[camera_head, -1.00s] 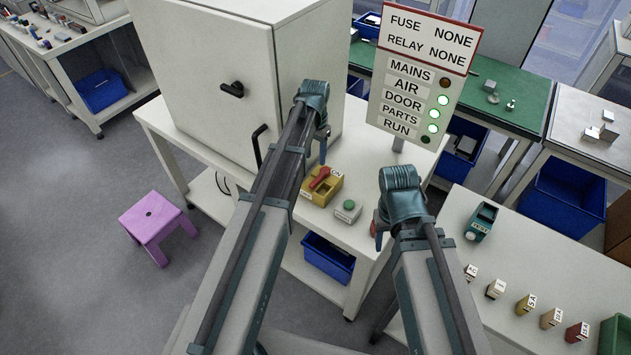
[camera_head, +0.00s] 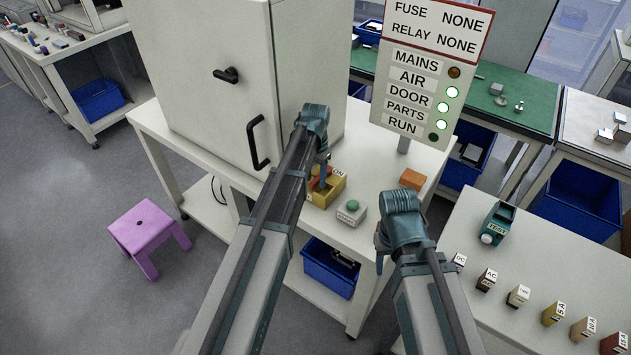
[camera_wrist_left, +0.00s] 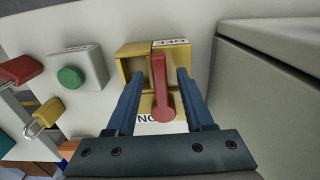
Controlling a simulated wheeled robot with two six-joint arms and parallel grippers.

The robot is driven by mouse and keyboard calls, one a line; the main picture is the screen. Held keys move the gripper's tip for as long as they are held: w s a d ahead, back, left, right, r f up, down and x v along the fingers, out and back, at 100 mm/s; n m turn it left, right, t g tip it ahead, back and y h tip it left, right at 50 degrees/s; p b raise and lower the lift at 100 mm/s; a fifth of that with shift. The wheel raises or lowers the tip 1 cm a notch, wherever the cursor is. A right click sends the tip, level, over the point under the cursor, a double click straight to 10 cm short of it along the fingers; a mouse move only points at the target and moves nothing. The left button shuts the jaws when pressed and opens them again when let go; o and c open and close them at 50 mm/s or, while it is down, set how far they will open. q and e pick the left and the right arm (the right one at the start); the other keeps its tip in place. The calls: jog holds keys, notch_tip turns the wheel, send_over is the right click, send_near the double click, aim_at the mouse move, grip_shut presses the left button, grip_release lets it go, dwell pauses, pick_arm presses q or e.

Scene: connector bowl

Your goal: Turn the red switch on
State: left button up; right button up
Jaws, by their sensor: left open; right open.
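The red switch (camera_head: 315,184) is a lever on a yellow box (camera_head: 331,190) on the white table, partly hidden by my left gripper (camera_head: 322,176) in the head view. In the left wrist view the red lever (camera_wrist_left: 160,85) lies between the two open fingers of the left gripper (camera_wrist_left: 160,76), with a gap on each side. Its box (camera_wrist_left: 133,65) has a label at each end; one reads ON. I cannot tell which position the lever is set to. My right gripper (camera_head: 381,250) is open and empty at the table's right edge.
A green button box (camera_head: 352,212) and an orange block (camera_head: 412,180) are beside the switch. A grey cabinet (camera_head: 215,110) stands close behind. The sign (camera_head: 425,75) shows AIR, DOOR and PARTS lit green. Several labelled blocks lie on the right table.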

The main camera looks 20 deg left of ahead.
pick_arm(q)
grip_shut()
dwell(1.4)
